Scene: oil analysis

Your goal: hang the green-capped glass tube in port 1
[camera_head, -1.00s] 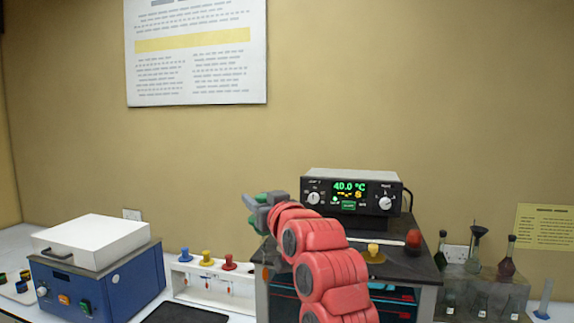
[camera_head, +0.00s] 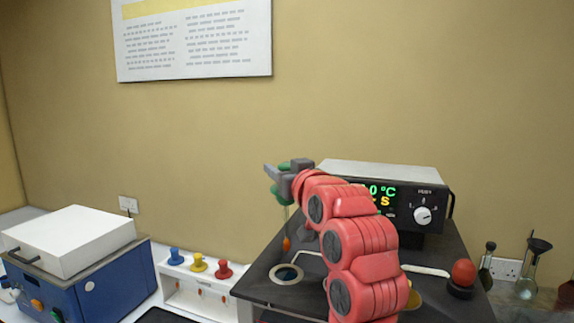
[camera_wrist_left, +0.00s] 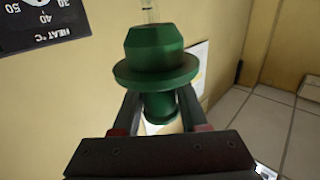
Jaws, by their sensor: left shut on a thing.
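My left gripper (camera_head: 284,176) is shut on the green cap (camera_wrist_left: 155,72) of the glass tube. The cap's flange fills the middle of the left wrist view, between the fingers. In the head view the thin glass tube (camera_head: 287,222) hangs roughly upright below the gripper, with an orange-red part near its lower end. That end shows above an open round port (camera_head: 286,274) in the dark top of the bath (camera_head: 262,290); the height gap is hard to judge. No port number is readable. My right gripper is not in view.
The bath's control box (camera_head: 400,200) stands just behind my arm. A red knob (camera_head: 464,272) is at the right of the bath top. A white rack (camera_head: 170,290) with blue, yellow and red plugs and a blue device (camera_head: 85,285) stand left. Glass flasks (camera_head: 527,285) stand right.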

